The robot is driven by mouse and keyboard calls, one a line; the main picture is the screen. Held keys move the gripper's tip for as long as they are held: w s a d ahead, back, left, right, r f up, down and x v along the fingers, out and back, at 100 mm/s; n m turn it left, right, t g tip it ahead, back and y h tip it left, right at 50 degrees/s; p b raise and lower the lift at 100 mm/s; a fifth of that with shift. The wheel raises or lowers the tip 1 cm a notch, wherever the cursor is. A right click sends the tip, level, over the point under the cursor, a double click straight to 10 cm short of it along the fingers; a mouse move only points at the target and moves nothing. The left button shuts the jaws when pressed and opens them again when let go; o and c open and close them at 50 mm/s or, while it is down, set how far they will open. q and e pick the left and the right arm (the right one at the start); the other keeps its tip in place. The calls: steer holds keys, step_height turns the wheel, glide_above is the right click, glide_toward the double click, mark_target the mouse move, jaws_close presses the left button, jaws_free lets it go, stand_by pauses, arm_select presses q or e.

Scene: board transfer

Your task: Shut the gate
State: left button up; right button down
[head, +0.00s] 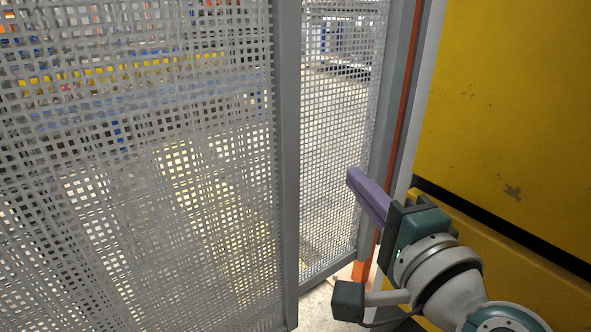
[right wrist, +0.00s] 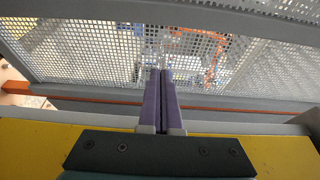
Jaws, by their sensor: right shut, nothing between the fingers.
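The gate shows as grey wire mesh in grey metal frames. One mesh panel (head: 150,130) fills the left of the head view and ends at an upright grey bar (head: 287,150). A narrower mesh panel (head: 335,110) stands right of that bar, ending at another grey upright (head: 393,90). I cannot tell which panel swings. My right gripper (head: 354,178) has its purple fingers pressed together and empty, pointing at the narrower panel near its right upright. In the right wrist view the fingertips (right wrist: 162,71) overlap the mesh (right wrist: 90,50); contact is unclear. My left gripper is out of view.
An orange strip (head: 411,75) and a pale post (head: 425,90) run beside the right upright. A large yellow panel (head: 520,90) with a black band closes off the right side. Blurred shop equipment and floor show through the mesh.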

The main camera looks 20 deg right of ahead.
steer(key=w+a+b, duration=0.1)
steer(key=w+a, duration=0.3)
steer(key=w, duration=0.1)
steer(key=shift+w+b, duration=0.2)
steer(key=shift+b, duration=0.1)
steer(key=shift+d, duration=0.1)
